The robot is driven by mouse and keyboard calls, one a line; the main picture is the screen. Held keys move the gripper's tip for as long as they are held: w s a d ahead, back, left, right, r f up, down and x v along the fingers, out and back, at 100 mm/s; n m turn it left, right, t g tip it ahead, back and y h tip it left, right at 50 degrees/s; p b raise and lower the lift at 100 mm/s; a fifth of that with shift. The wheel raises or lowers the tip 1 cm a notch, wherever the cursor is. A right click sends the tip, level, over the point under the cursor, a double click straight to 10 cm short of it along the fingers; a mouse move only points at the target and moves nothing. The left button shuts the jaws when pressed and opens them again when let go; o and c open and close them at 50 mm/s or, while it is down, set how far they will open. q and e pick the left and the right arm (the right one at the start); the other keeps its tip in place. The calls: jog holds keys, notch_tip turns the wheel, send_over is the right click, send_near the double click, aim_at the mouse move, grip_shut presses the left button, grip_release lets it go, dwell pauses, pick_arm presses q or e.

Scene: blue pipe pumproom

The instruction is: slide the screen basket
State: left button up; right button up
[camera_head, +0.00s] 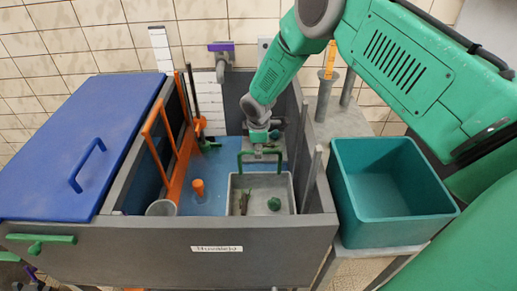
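The screen basket (257,207) is a light grey, square box in the right part of a dark grey tank (150,245). A green handle (244,162) rises at its far edge. A small green knob-like thing (274,204) and a thin greenish-brown piece (244,201) lie inside it. My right gripper (260,152) reaches down from the upper right to the green handle. It is small here and overlaps the handle, so I cannot tell whether its fingers are closed on it. My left gripper is not in view.
A blue lid (85,135) with a handle covers the tank's left. An orange frame (168,155) and an orange peg (198,188) stand left of the basket. An empty teal bin (385,232) stands right of the tank. Upright grey posts (325,98) rise behind it.

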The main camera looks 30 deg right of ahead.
notch_tip(320, 180, up, 11)
jog(key=s, duration=0.1)
jog(key=shift+s+a, duration=0.35)
jog(key=shift+a+r, duration=0.1)
jog(key=shift+a, duration=0.15)
